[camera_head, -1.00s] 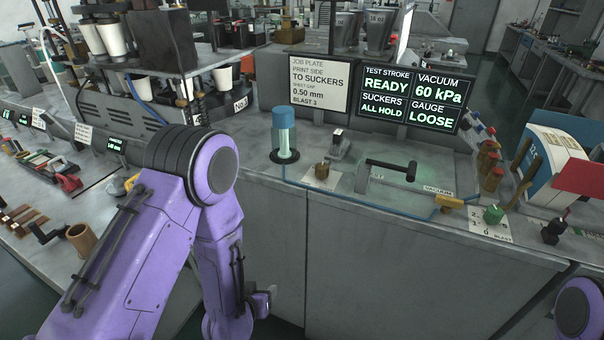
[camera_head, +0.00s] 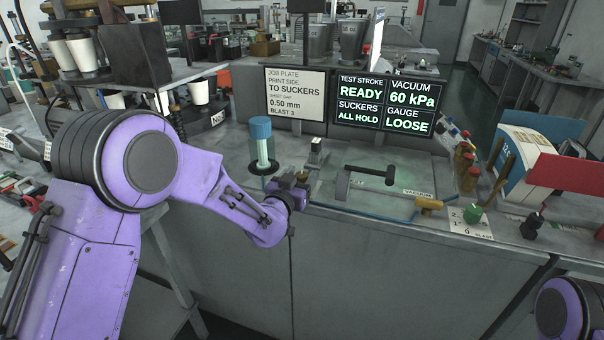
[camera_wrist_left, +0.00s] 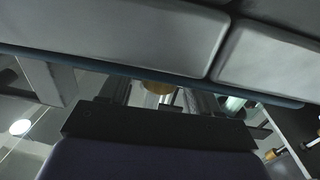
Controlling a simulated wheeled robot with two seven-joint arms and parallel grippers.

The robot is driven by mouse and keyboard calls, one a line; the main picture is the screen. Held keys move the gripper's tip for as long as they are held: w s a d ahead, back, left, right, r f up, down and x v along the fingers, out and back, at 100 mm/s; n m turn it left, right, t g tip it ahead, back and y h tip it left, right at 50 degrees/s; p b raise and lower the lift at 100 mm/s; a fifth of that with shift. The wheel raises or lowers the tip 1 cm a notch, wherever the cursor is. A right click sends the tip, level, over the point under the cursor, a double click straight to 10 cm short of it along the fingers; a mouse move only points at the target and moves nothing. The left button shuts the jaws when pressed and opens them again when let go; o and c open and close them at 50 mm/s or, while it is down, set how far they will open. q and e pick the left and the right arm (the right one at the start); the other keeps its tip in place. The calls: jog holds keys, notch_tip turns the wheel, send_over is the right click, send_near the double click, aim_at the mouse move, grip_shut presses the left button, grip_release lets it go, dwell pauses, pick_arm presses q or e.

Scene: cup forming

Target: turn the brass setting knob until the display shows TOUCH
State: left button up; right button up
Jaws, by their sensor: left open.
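The display (camera_head: 388,104) reads TEST STROKE READY, VACUUM 60 kPa, SUCKERS ALL HOLD and GAUGE LOOSE. My left gripper (camera_head: 298,186) is at the front edge of the bench, right at the brass setting knob, which it mostly hides in the head view. In the left wrist view the brass knob (camera_wrist_left: 158,87) shows partly, between the fingers of my open left gripper (camera_wrist_left: 160,98). I cannot tell whether a finger touches it. My right gripper is out of view.
A blue-capped cylinder (camera_head: 262,143) stands left of the gripper. The job plate sign (camera_head: 295,93) stands behind.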

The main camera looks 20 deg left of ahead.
pick_arm(q)
jog(key=shift+w, duration=0.1)
jog(key=shift+c, duration=0.3)
jog(key=shift+d, duration=0.1)
jog(key=c, duration=0.9)
jog(key=shift+f, duration=0.1)
jog(key=shift+m+h+b, duration=0.6)
jog(key=shift+m+h, duration=0.1)
jog(key=shift+h, duration=0.4)
jog(key=shift+a+m+g+h, duration=0.2)
jog(key=shift+m+g+h, duration=0.5)
jog(key=shift+h, duration=0.5)
jog(key=shift+m+g+h, duration=0.9)
jog(key=shift+m+h, duration=0.3)
jog(key=shift+h, duration=0.35)
jog(key=shift+m+g+h, duration=0.9)
jog(key=shift+m+h, duration=0.3)
jog(key=shift+h, duration=0.35)
jog(key=o, duration=1)
jog(key=shift+c, duration=0.2)
